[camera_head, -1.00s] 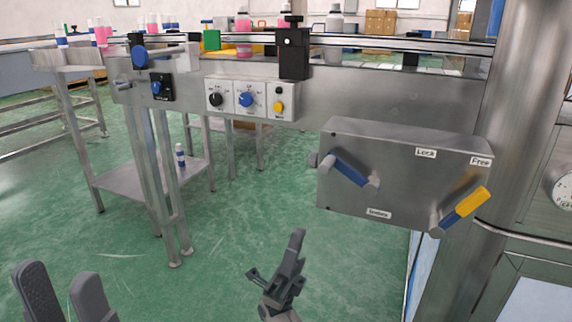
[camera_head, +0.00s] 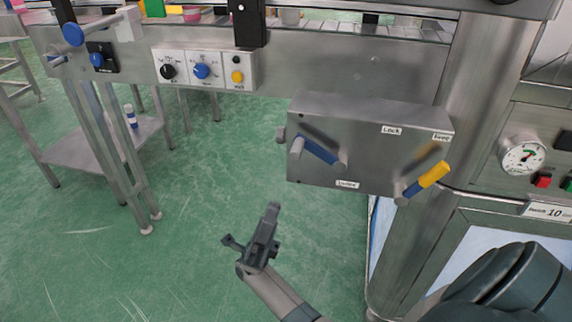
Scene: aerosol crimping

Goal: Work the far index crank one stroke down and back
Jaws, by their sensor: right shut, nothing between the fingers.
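A grey box (camera_head: 365,140) on the machine's front rail carries a label that seems to read "Index". On its left face is a crank with a blue bar (camera_head: 320,151), tilted down to the right, with grey ends. On its right is a yellow-and-blue lever (camera_head: 428,178), tilted up toward the "Free" label; "Lock" is to its left. My right gripper (camera_head: 271,211) is shut and empty, below and left of the box, apart from the crank. My left gripper is out of view.
A panel of knobs (camera_head: 203,70) sits on the rail left of the box, with a blue-ended handle (camera_head: 73,35) further left. A steel column (camera_head: 470,75) and a pressure gauge (camera_head: 522,156) stand at right. Green floor lies open below.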

